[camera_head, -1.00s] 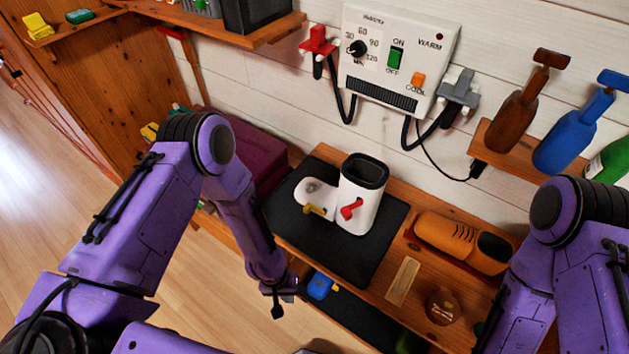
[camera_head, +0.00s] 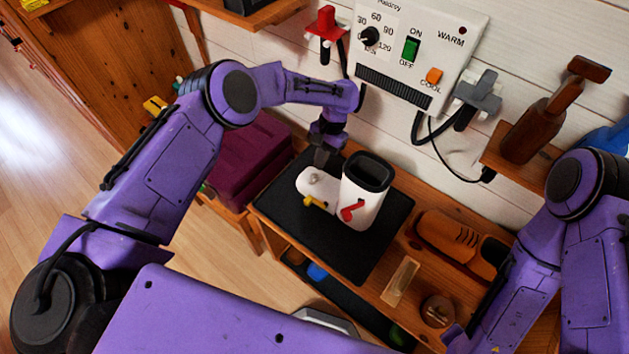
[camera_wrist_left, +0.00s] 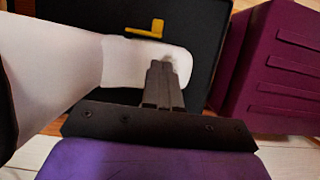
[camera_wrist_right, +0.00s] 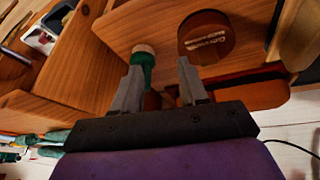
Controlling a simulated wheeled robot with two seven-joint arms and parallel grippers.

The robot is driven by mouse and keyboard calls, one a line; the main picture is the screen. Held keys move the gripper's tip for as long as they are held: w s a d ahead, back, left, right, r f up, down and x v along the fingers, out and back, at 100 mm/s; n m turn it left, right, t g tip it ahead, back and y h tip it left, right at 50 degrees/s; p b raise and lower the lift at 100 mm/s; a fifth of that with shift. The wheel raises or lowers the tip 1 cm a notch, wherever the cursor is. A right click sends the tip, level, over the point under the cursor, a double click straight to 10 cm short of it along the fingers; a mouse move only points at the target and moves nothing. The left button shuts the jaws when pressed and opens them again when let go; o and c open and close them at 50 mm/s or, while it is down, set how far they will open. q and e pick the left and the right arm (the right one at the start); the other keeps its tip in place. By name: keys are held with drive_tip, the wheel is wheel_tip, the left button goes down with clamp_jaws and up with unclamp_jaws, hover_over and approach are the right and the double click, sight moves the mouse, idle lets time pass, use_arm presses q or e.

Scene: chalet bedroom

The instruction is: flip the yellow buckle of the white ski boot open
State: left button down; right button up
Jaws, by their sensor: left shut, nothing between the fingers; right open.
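The white ski boot (camera_head: 364,203) stands upright on a black mat (camera_head: 350,265), its toe pointing left. Its yellow buckle (camera_head: 316,202) is on the near side of the foot part, and a red buckle (camera_head: 350,212) is on the shaft. My left gripper (camera_head: 323,158) is shut and empty, pointing down just behind and above the toe. In the left wrist view its closed fingers (camera_wrist_left: 164,70) overlap the white toe, with the yellow buckle (camera_wrist_left: 148,31) beyond; contact cannot be told. My right gripper (camera_wrist_right: 160,72) is open and empty near a round brown tin (camera_wrist_right: 206,38).
A maroon box (camera_head: 245,160) stands left of the mat. An orange-brown shoe (camera_head: 450,240) and a wooden block (camera_head: 400,280) are to the right. A control panel (camera_head: 420,50) with hanging cables is on the wall behind. The mat in front of the boot is clear.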

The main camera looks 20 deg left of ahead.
sight(313, 191)
use_arm(q)
drive_tip(key=b+x, duration=0.1)
drive_tip(key=x, duration=0.4)
drive_tip(key=b+x, duration=0.1)
drive_tip(key=x, duration=0.4)
drive_tip(key=shift+w+d+f, duration=0.15)
drive_tip(key=shift+w, duration=0.1)
use_arm(e)
drive_tip(key=shift+w+f, duration=0.2)
drive_tip(key=shift+f, duration=0.85)
